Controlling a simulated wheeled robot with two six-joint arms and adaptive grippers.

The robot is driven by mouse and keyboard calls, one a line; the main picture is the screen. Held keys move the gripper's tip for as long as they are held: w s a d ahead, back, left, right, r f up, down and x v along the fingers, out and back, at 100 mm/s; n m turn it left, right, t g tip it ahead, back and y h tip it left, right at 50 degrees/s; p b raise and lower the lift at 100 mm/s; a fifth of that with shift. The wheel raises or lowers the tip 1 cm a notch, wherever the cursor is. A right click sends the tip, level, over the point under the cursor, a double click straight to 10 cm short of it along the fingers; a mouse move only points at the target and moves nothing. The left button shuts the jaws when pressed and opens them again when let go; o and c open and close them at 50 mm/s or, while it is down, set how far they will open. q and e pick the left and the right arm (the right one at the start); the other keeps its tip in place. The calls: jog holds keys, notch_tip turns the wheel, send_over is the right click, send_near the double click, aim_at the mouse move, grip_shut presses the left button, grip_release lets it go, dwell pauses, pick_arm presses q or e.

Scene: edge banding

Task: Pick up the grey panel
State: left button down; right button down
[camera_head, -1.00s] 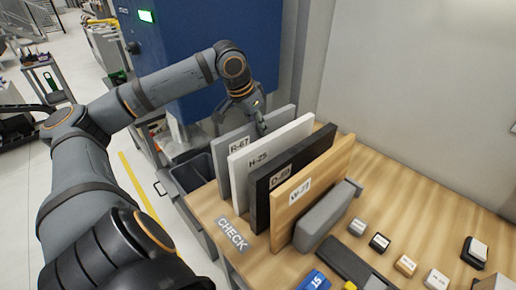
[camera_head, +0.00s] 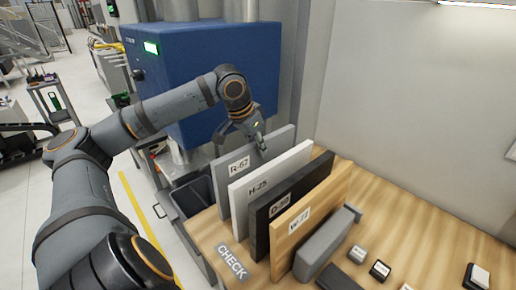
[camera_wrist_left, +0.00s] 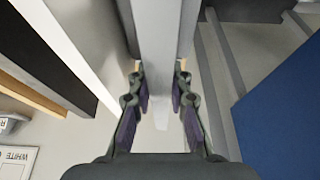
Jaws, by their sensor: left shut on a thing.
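The grey panel (camera_head: 224,190), labelled R-67, stands upright at the left end of a row of panels in the head view. It sits slightly higher against the neighbouring white panel. My left gripper (camera_head: 260,145) is shut on its top edge, toward the back. In the left wrist view, the fingers of my left gripper (camera_wrist_left: 160,85) lie on both sides of the grey panel (camera_wrist_left: 160,35), which runs between them. My right gripper is not in view.
A white panel H-25 (camera_head: 250,210), a dark panel D-38 (camera_head: 262,230) and a wooden panel W-72 (camera_head: 285,250) stand close to the right. Small labelled blocks lie on the wooden table (camera_head: 410,240). A blue machine (camera_head: 175,90) stands behind on the left.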

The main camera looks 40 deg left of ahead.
pick_arm(q)
notch_tip(320, 180, up, 16)
jog(key=p, duration=1.2)
jog(key=shift+f, duration=0.15)
